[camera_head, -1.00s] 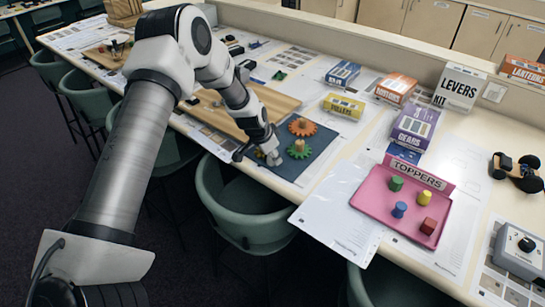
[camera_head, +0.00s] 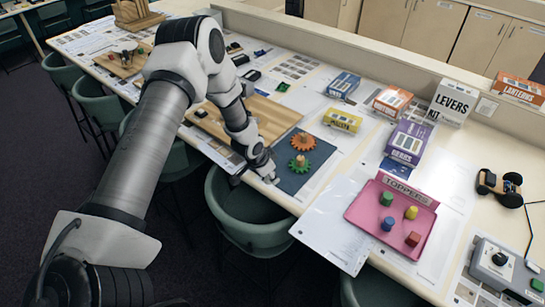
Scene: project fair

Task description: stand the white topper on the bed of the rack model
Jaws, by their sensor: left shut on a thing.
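My left gripper (camera_head: 270,179) is low at the front edge of the table, at the near left corner of a dark mat (camera_head: 322,153). It is shut on a small pale thing, which seems to be the white topper; fingers and arm mostly hide it. An orange gear (camera_head: 303,142) and a green gear (camera_head: 300,163), each with a wooden peg, stand on the mat just right of the gripper. I cannot clearly make out the rack model or its bed; my arm covers part of that area. My right gripper is out of view.
A pink toppers tray (camera_head: 362,214) holds green, yellow, blue and red pieces to the right. A wooden board (camera_head: 275,118) lies behind my forearm. Kit boxes, including a purple one (camera_head: 409,142), stand behind. A green chair (camera_head: 250,222) is below the table edge.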

